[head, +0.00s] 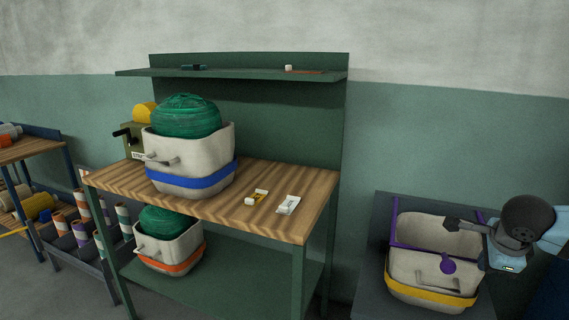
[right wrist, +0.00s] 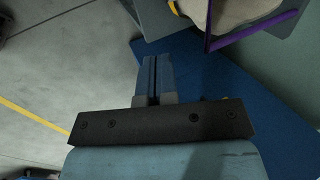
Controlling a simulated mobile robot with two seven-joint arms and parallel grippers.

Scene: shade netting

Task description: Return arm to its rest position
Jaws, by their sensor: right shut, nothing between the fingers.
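My right arm comes in from the right edge of the head view. Its gripper (head: 454,224) shows small and dark over the beige bin at the right. In the right wrist view the gripper's two fingers (right wrist: 152,76) lie side by side, shut, with nothing between them. My left gripper is in neither view.
The beige bin (head: 405,263) with a yellow band and a purple frame (head: 396,222) stands on a dark surface. The workbench (head: 262,222) holds a white bin (head: 213,157) with green netting and small items. A lower bin (head: 166,250) and roll racks are left.

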